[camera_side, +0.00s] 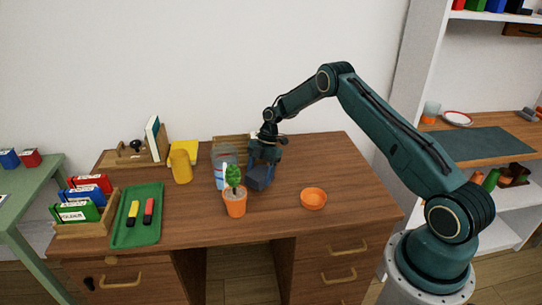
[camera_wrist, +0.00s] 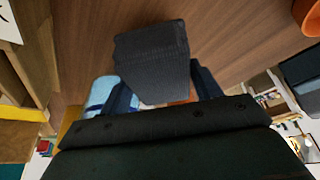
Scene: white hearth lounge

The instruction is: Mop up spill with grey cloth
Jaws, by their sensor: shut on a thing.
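The grey cloth (camera_side: 260,179) is a dark, folded, thick pad. My gripper (camera_side: 263,160) is shut on it and points down over the middle of the brown desk (camera_side: 290,180). In the wrist view the cloth (camera_wrist: 152,55) hangs out between the fingers of my gripper (camera_wrist: 165,92), with wood beyond it. It appears low over the desk top; I cannot tell whether it touches. I cannot make out a spill in either view; the cloth and the plant may hide part of the desk.
A potted plant (camera_side: 235,204) stands just in front-left of the cloth. A bluish clear vessel (camera_side: 218,178) is close on its left, with a yellow cup (camera_side: 181,167) farther left. An orange bowl (camera_side: 313,198) is to the right. A green tray (camera_side: 138,220) holds markers. The desk's right end is clear.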

